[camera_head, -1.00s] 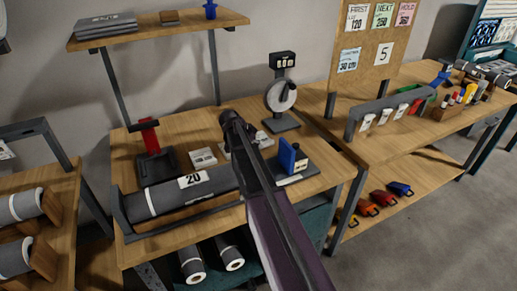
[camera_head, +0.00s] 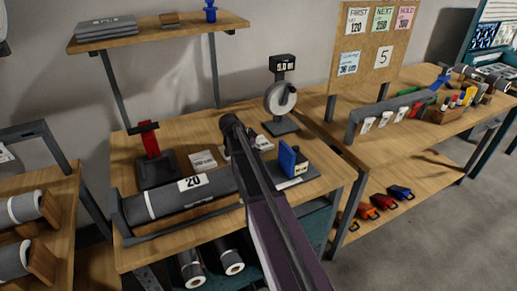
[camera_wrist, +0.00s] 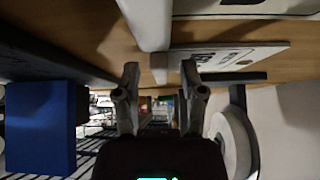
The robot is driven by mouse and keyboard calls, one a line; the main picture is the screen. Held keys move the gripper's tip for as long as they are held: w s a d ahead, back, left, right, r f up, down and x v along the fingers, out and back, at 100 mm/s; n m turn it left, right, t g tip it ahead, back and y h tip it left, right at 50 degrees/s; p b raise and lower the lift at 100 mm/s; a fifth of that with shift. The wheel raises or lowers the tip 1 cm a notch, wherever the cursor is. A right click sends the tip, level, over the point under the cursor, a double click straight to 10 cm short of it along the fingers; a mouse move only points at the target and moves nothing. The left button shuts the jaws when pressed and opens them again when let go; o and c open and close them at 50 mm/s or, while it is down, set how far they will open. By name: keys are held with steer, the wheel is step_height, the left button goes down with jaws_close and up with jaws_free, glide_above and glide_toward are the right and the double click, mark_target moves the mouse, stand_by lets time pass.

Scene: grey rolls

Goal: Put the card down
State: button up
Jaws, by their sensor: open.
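In the wrist view, my gripper (camera_wrist: 160,70) is open, with two dark fingers apart and nothing clearly held between them. A pale card with dark print (camera_wrist: 235,58) lies beside the right finger, close to the wooden surface; I cannot tell whether they touch. In the head view, my gripper is mostly hidden by my arm over the middle of the bench. A small printed card (camera_head: 203,160) lies flat on the bench left of my arm. A white item (camera_head: 264,142) shows just right of my arm, partly hidden.
A grey roll labelled 20 (camera_head: 165,198) lies along the bench front. A red-handled tool (camera_head: 152,145) stands at left, a dial device (camera_head: 281,100) behind, and a blue block (camera_head: 288,158) on a grey base at right. The blue block also shows in the wrist view (camera_wrist: 40,125).

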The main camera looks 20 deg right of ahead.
steer(key=shift+a+r+p, duration=0.25)
steer(key=shift+r+p, duration=0.4)
steer(key=p+v, duration=0.7)
steer(key=v, duration=0.1)
steer(key=shift+a+r, duration=0.2)
steer(key=shift+r, duration=0.05)
steer(key=shift+p+v, duration=0.75)
steer(key=shift+v, duration=0.35)
steer(key=shift+a, duration=0.1)
